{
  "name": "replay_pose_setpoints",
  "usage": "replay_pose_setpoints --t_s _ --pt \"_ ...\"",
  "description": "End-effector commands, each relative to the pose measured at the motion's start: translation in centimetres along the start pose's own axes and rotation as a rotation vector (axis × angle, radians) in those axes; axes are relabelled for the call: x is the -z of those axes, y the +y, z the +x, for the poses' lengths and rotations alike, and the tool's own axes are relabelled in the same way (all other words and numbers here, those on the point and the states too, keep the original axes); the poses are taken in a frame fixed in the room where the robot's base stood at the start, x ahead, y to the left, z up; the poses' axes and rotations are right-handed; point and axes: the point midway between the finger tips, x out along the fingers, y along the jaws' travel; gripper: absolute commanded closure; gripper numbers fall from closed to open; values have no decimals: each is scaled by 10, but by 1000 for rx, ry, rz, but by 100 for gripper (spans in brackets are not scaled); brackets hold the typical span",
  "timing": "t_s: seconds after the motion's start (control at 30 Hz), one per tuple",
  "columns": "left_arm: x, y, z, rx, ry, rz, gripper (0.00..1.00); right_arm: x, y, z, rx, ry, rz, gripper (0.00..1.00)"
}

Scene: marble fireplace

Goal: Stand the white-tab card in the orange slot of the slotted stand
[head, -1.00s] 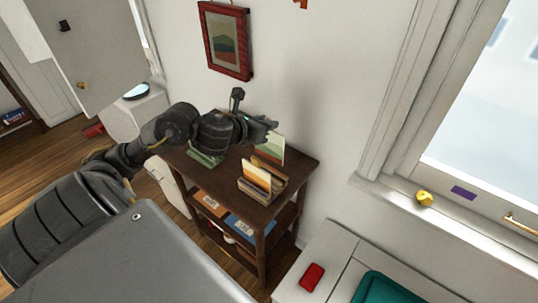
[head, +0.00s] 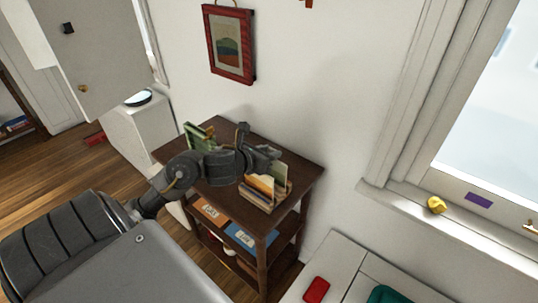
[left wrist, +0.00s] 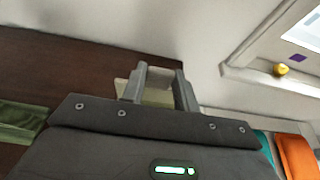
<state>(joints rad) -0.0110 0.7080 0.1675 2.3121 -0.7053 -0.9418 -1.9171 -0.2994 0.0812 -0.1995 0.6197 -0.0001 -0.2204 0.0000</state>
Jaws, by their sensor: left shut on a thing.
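The slotted wooden stand (head: 257,201) sits near the front right of the dark shelf top, with cream and orange cards (head: 262,184) standing in it. My left gripper (head: 268,154) is above the stand's back part, shut on a pale card (head: 280,173) with some green on it. The card hangs down behind the other cards. In the left wrist view the pale card (left wrist: 158,96) shows between the two fingers (left wrist: 160,84). I cannot tell whether its lower edge is inside a slot, and the slot colours and the tab are not readable. My right gripper is not in view.
A green holder with green cards (head: 197,137) stands at the shelf top's back left. The wall with a red-framed picture (head: 230,45) is close behind. Labelled orange (head: 210,211) and blue (head: 241,236) items lie on the shelf below. The shelf top (head: 226,130) is bare at the back.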

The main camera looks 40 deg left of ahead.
Motion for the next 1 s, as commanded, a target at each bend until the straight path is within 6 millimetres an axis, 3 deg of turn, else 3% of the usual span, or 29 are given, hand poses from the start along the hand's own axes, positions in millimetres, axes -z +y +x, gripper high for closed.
replay_pose_setpoints --t_s 0.27,0.3,0.47,0.83,1.0 --pt "2 0 1 0 -1 1 100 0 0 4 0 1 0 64" --pt "2 0 1 0 -1 1 69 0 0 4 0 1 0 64" --pt "1 0 0 0 0 0 48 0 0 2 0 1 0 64" --pt "-4 0 -2 0 0 0 48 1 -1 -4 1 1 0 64" --pt "-2 0 -28 0 1 10 48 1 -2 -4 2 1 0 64"
